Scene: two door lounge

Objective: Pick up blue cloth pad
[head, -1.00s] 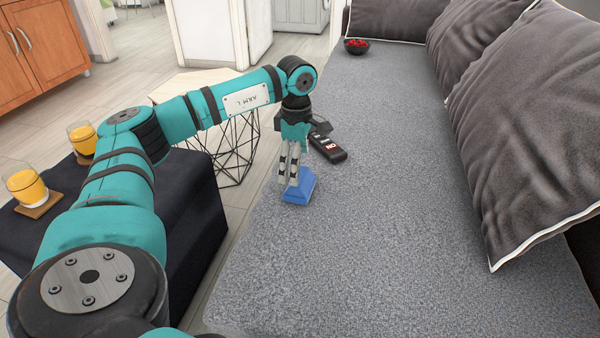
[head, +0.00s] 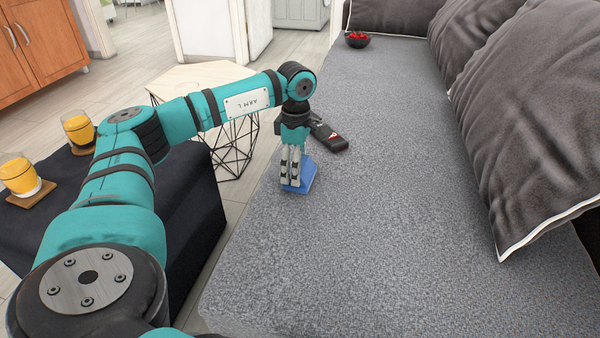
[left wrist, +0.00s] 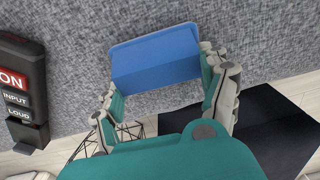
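The blue cloth pad (head: 309,172) lies on the grey sofa seat near its left edge, partly hidden behind my left gripper. My left gripper (head: 291,187) points down at it in the head view. In the left wrist view the pad (left wrist: 155,57) sits between the two fingers of the gripper (left wrist: 160,75). The fingers are spread about as wide as the pad, one at each side. I cannot tell whether they touch it. My right gripper is not in view.
A black remote-like device (head: 330,137) lies just behind the gripper. A bowl with red contents (head: 357,40) stands at the far end of the sofa. Large grey cushions (head: 530,130) line the right. Two orange drinks (head: 20,176) stand on a dark ottoman (head: 190,210) at left.

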